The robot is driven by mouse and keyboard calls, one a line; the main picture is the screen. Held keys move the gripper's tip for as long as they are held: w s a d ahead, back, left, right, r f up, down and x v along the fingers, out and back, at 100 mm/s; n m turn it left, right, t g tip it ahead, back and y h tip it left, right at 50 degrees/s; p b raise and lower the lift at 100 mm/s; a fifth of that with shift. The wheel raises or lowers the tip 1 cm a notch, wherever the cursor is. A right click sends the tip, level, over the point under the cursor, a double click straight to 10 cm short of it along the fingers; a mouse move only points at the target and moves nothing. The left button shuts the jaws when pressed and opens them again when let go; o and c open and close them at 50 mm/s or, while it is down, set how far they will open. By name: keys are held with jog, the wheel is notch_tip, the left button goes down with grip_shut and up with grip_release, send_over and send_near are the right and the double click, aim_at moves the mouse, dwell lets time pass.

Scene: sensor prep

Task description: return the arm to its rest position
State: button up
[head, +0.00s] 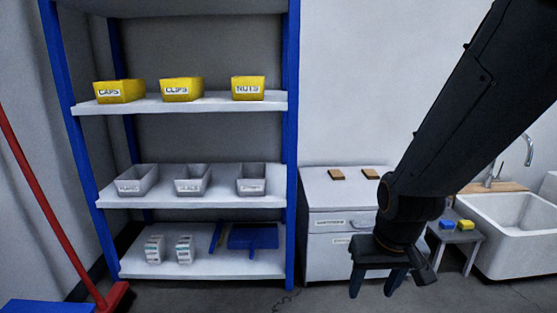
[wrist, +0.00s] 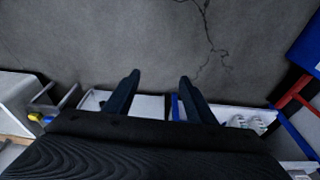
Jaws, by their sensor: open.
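My gripper (head: 377,282) hangs at the end of my dark arm, at the right of the head view, with its fingers pointing down. It is in front of the white drawer cabinet and to the left of the small grey stool. In the wrist view the two fingers of my gripper (wrist: 157,88) stand well apart. Nothing is between them, and the grey floor shows beyond. My arm hides part of the wall and the right side of the cabinet.
A blue-framed shelf (head: 190,199) with yellow and grey bins stands left. The white cabinet (head: 329,252) stands beside it. A grey stool (head: 457,237) holds blue and yellow sponges next to the white sink (head: 505,235). A red-handled broom (head: 50,212) leans at far left.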

jog(key=s+a+r+n+g+y, duration=0.1)
jog(key=s+a+r+n, duration=0.15)
jog(key=s+a, duration=0.35)
jog(key=s+a+r+n+g+p, duration=0.1)
jog(key=s+a+r+n, duration=0.1)
jog(key=s+a+r, duration=0.45)
jog(key=s+a+n+g+y, duration=0.15)
jog(key=s+a, duration=0.25)
jog(key=a, duration=0.4)
jog(key=d+r+m+h+p, duration=0.1)
jog(key=d+r+m+p, duration=0.2)
jog(key=d+r+p, duration=0.7)
jog(key=d+r+m+h+p, duration=0.1)
jog(key=d+r+m+p, duration=0.2)
jog(key=d+r+p, duration=0.7)
notch_tip(320, 180, up, 8)
jog(key=t+p, duration=0.1)
jog(key=p, duration=1.5)
jog(key=shift+d+p, duration=0.15)
jog(key=shift+p, duration=0.25)
jog(key=shift+w+h, duration=0.1)
jog(key=shift+h, duration=0.15)
